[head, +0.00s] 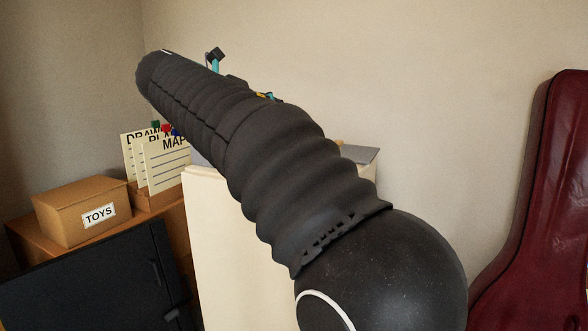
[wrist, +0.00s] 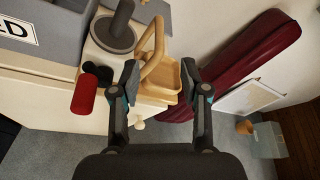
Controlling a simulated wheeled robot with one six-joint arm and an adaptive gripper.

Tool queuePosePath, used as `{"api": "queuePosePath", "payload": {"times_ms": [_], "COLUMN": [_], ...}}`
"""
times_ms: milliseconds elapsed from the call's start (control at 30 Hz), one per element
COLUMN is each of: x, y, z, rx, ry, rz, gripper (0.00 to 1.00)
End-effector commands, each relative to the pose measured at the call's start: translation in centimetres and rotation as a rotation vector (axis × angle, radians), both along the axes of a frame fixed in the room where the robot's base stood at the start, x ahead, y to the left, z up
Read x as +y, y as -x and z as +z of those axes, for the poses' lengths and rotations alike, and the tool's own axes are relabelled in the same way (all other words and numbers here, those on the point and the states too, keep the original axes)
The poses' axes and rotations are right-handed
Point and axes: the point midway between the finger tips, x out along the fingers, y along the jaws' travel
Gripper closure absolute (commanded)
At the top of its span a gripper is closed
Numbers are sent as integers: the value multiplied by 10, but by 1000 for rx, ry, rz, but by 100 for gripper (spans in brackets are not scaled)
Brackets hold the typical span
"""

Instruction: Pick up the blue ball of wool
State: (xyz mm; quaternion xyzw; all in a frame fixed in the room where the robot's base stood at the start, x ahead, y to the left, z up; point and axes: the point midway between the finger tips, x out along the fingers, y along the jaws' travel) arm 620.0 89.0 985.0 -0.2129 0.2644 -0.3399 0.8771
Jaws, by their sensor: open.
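I cannot make out a blue ball of wool in either view. In the wrist view my gripper (wrist: 162,80) is open, its two dark fingers spread apart with nothing held between them. A tan basket with a tall handle (wrist: 158,42) shows between and beyond the fingers; the inside I can see looks empty. In the head view my arm covers the middle, and only a small dark and teal piece of my gripper (head: 215,58) shows behind it.
A red cylinder (wrist: 84,95) and a dark round-based object (wrist: 112,35) are on a pale cabinet (wrist: 48,98). A dark red case (wrist: 235,65) stands right of the basket. A TOYS box (head: 82,211) and card files (head: 160,160) are at left.

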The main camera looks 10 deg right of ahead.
Motion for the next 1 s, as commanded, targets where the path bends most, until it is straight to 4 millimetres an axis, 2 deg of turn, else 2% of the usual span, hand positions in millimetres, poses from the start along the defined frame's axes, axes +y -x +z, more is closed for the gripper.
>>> {"api": "queuePosePath", "payload": {"times_ms": [400,767,1000], "x": [-48,-64,-86], "y": [-43,-57,-76], "z": [-23,-30,-44], "rx": [2,2,3], "ry": [3,4,3], "rz": [-2,0,-2], "gripper": [54,54,54]}}
